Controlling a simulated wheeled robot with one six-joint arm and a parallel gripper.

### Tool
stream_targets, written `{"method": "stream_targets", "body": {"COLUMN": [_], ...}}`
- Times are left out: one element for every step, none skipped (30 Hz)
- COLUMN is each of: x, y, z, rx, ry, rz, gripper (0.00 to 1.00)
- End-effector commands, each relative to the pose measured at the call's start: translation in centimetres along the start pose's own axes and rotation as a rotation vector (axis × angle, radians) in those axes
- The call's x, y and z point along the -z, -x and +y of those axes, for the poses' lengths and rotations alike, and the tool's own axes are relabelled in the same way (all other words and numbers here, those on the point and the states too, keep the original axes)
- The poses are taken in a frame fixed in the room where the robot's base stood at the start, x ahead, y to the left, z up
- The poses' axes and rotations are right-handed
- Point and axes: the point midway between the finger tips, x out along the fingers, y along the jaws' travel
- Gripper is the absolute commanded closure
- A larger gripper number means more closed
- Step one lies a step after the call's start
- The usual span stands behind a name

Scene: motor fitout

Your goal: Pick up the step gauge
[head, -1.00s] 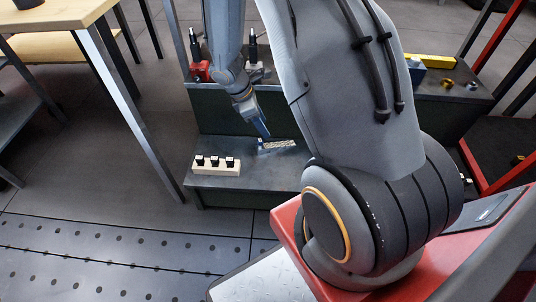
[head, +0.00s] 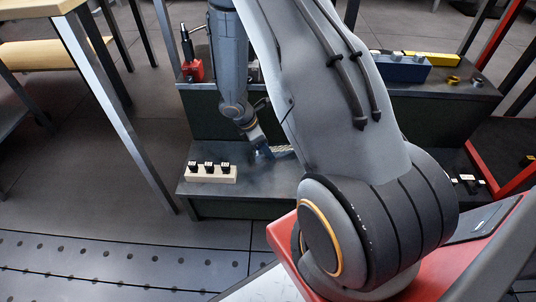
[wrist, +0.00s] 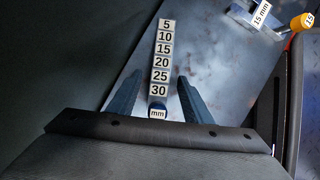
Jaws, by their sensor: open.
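The step gauge (wrist: 162,50) is a narrow strip of pale blocks marked 5 to 30, with a "mm" end piece, in the wrist view. It lies on a grey metal surface. My gripper (wrist: 160,76) is open, with one blue-grey finger on each side of the gauge's lower part and visible gaps between. In the head view my gripper (head: 262,153) is low at the shelf, and the gauge (head: 283,150) shows as a small pale strip beside it, partly hidden by my arm. I cannot tell how high the fingertips are above the surface.
A pale block with three dark-topped pieces (head: 210,173) stands left of my gripper on the low shelf (head: 240,197). Above are a red tool (head: 194,70), a blue box (head: 402,68) and a yellow bar (head: 432,59). The wrist view shows a "15 mm" label (wrist: 262,14) and an orange-capped item (wrist: 302,21).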

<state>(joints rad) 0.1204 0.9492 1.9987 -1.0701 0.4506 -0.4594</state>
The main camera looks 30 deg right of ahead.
Motion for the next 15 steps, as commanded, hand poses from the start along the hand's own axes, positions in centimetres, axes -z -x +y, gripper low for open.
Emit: {"method": "stream_targets", "body": {"x": [0.03,0.01,0.0,-0.01,-0.02,-0.03,-0.03,-0.04,-0.03,-0.04,-0.04,-0.03,-0.03,-0.03,-0.03], "y": [-0.45,-0.54,-0.6,-0.61,-0.6,-0.57,-0.55,-0.54,-0.54,-0.54,-0.54,-0.54,-0.54,-0.54,-0.54], "z": [0.06,0.06,0.06,0.06,0.06,0.05,0.05,0.05,0.05,0.04,0.05,0.04,0.04,0.04,0.04], "rx": [0.0,0.0,-0.001,-0.001,-0.001,-0.001,-0.001,-0.001,-0.001,-0.001,-0.001,-0.001,-0.001,-0.001,-0.001], "ry": [0.0,-0.001,-0.001,-0.001,-0.001,-0.001,-0.001,-0.001,-0.001,-0.001,-0.001,-0.001,-0.001,-0.001,-0.001], "rz": [0.0,0.0,0.001,0.001,0.001,0.001,0.001,0.001,0.001,0.001,0.001,0.001,0.001,0.001,0.001], "gripper": [0.55,0.55,0.55,0.55,0.55,0.55,0.55,0.55,0.55,0.58,0.63,0.7,0.75,0.8,0.87]}}
